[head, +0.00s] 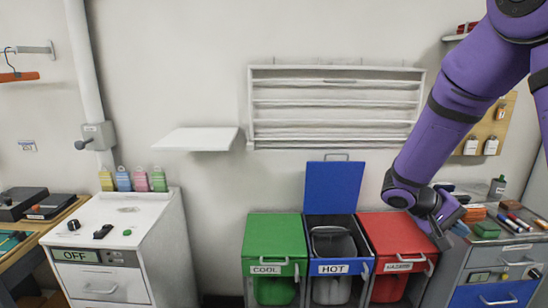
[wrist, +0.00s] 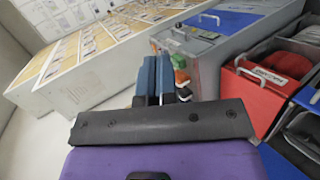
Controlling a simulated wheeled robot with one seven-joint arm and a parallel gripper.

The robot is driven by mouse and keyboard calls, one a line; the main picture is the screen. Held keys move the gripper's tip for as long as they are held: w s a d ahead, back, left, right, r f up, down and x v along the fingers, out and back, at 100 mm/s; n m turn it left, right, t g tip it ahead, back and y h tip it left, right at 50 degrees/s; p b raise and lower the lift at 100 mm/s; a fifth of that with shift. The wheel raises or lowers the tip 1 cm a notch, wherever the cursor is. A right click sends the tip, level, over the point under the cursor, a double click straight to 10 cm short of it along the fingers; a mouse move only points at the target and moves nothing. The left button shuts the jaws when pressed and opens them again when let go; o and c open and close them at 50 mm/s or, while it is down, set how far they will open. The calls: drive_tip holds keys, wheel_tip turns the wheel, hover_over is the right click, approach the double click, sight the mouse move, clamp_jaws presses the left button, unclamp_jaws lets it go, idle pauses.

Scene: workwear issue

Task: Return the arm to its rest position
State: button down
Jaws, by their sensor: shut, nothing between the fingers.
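My purple arm (head: 440,120) reaches down from the upper right in the head view. My gripper (head: 441,237) points downward in front of the red bin and the grey cabinet's left side. In the wrist view its two blue-grey fingers (wrist: 158,75) stand side by side, closed together with nothing held. The far ends of the fingers are hard to make out in the head view.
A green COOL bin (head: 272,235), a blue HOT bin (head: 331,268) with its lid (head: 333,186) raised, and a red bin (head: 397,230) stand together. The grey cabinet (head: 480,270) holds small items. A white shelf (head: 196,139) juts from the wall; a white unit (head: 165,240) stands left.

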drive_tip(key=s+a+r+n+t+y, duration=0.1)
drive_tip(key=s+a+r+t+y, duration=0.2)
drive_tip(key=s+a+r+y, duration=0.2)
drive_tip(key=s+a+r+n+t+y, duration=0.1)
drive_tip(key=s+a+r+t+y, duration=0.3)
drive_tip(key=s+r, duration=0.8)
drive_tip(key=s+a+y, duration=0.2)
drive_tip(key=s+a, duration=0.1)
drive_tip(key=s, duration=0.1)
drive_tip(key=shift+a+t+y, duration=0.15)
drive_tip(key=shift+t+y, duration=0.15)
